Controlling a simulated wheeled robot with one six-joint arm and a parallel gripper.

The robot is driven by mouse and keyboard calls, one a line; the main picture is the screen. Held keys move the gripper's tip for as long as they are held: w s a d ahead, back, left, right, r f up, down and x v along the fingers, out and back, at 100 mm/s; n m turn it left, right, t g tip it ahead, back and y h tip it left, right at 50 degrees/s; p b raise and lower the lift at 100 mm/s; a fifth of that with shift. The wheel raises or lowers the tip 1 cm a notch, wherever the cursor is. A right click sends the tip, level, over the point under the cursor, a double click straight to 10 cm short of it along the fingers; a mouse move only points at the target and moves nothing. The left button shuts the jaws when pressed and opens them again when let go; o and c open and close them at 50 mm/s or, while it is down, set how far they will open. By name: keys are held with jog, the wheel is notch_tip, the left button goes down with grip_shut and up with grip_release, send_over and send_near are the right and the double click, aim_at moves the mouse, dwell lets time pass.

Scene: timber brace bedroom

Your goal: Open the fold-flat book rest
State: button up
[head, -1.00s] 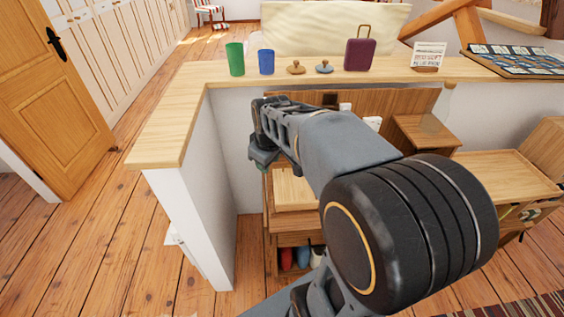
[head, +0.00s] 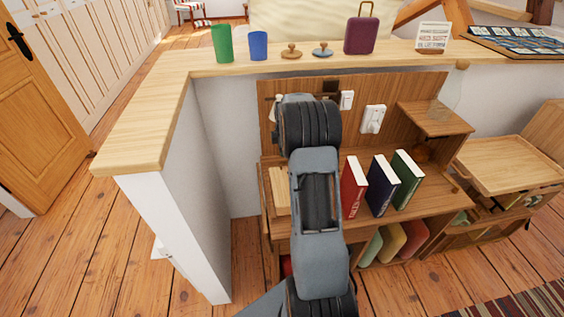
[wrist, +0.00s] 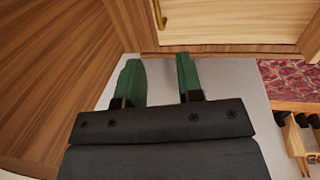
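A pale flat wooden panel (head: 281,190), which looks like the folded book rest, lies on the left of the wooden desk unit (head: 330,217). My arm hides its right part in the head view. My gripper is hidden behind my arm in the head view. In the wrist view my gripper (wrist: 157,80) shows two green fingers standing apart, with nothing between them. Beyond them is a pale wooden panel (wrist: 230,18) with a brass pull (wrist: 159,14); I cannot tell whether this is the book rest.
Red (head: 353,186), navy (head: 381,184) and green (head: 406,178) books stand on the desk right of my arm. A white half-wall (head: 175,235) with a wooden ledge (head: 140,130) encloses the left and back. Cups and a purple case (head: 360,35) stand on the ledge.

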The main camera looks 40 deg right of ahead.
send_over(283, 170)
notch_tip(283, 170, down, 8)
jog(key=shift+r, duration=0.1)
jog(key=shift+c, duration=0.5)
grip_shut()
